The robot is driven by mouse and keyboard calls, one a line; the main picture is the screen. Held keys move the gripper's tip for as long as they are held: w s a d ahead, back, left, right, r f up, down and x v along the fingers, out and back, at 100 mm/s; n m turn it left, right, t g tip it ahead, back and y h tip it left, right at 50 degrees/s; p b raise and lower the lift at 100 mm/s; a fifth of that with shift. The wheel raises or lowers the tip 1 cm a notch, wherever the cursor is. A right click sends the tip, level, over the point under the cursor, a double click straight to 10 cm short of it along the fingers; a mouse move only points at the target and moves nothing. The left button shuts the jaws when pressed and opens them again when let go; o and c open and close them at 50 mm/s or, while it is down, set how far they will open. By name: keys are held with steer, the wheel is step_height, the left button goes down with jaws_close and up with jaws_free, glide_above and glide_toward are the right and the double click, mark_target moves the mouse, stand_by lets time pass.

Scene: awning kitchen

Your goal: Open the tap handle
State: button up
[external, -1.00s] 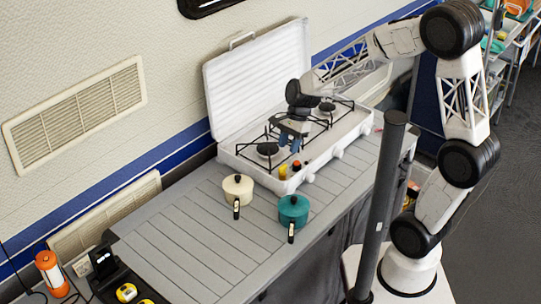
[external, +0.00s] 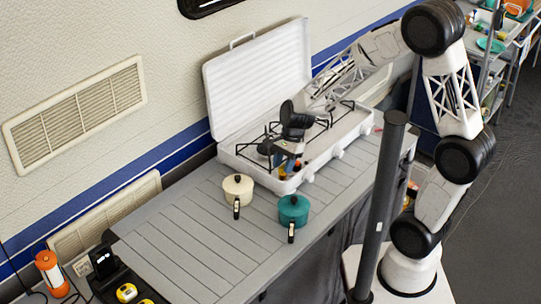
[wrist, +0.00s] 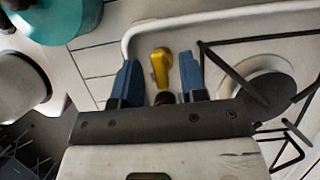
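The yellow tap handle (wrist: 160,65) is on the front edge of the white camping stove. In the wrist view it shows between my two blue fingertips, with clear space on either side of it. My gripper (wrist: 158,78) is open and empty, and its fingers stand on both sides of the handle. In the external view my gripper (external: 284,160) is low at the stove's front and hides most of the handle. I cannot tell exactly how far the fingertips reach down around it.
The white stove (external: 230,150) has its lid raised, with black grates (external: 258,143) behind my gripper. A cream pot (external: 238,186) and a teal pot (external: 293,208) stand on the slatted table (external: 190,240) in front. The table's left part is clear.

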jaws_close()
